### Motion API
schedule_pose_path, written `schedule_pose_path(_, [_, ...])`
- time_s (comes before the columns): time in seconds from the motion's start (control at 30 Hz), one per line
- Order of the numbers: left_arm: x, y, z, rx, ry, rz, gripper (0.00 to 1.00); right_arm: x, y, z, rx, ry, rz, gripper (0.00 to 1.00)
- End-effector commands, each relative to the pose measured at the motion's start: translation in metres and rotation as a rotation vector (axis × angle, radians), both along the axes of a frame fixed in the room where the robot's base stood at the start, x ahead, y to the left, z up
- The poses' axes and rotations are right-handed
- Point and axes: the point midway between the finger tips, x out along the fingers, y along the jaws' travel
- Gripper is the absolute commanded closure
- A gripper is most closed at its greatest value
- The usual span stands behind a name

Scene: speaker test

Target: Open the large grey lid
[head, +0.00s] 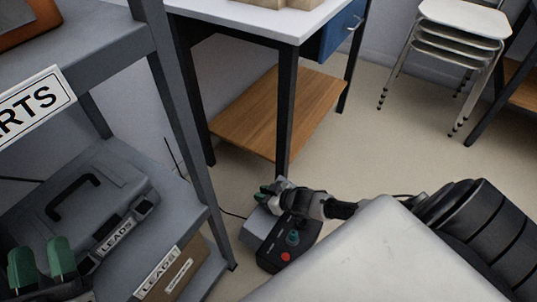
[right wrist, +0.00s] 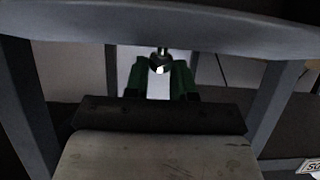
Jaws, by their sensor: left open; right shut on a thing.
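The large grey lid (head: 110,185) is the top of a grey case on the lower shelf at the left in the head view. It is down, with a black handle (head: 72,193) on it and a LEADS label (head: 117,238) and latches on its front. My left gripper (head: 40,256) is open, its two green fingers apart, at the case's near left corner; I cannot tell whether it touches. My right gripper (head: 267,191) is low, right of the shelf unit, away from the lid. The right wrist view shows a small shiny metal piece (right wrist: 159,66) between its green fingers.
The grey shelf unit's post (head: 185,120) stands right of the case. A cardboard box (head: 170,272) with a LEADS label sits below. A white table (head: 230,18) with a wooden lower shelf (head: 270,115) stands behind, stacked stools (head: 465,20) at back right.

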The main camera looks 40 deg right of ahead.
Motion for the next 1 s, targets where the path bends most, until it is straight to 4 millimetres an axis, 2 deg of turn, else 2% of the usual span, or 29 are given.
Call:
schedule_pose_path(0.03, [0.001, 0.0002, -0.0004, 0.005, 0.017, 0.001, 0.57, 0.0092, 0.0024, 0.0092, -0.001, -0.004, 0.004, 1.0])
schedule_pose_path(0.23, [0.0034, 0.0005, -0.0058, 0.018, 0.062, 0.004, 0.57, 0.0151, 0.0054, 0.0058, -0.021, 0.051, 0.005, 1.0])
schedule_pose_path(0.77, [0.0044, 0.0004, -0.0081, 0.022, 0.078, 0.005, 0.57, 0.0173, 0.006, 0.0046, -0.027, 0.07, 0.003, 1.0])
schedule_pose_path(0.8, [0.0046, 0.0004, -0.0081, 0.022, 0.078, 0.005, 0.57, 0.0174, 0.0059, 0.0046, -0.029, 0.069, 0.002, 0.7])
schedule_pose_path(0.9, [0.0045, 0.0004, -0.0083, 0.022, 0.078, 0.005, 0.57, 0.016, 0.0055, 0.0028, -0.031, 0.074, 0.002, 0.54])
schedule_pose_path(1.0, [0.0045, 0.0004, -0.0084, 0.022, 0.078, 0.005, 0.57, 0.0147, 0.0051, 0.001, -0.033, 0.078, 0.002, 0.52])
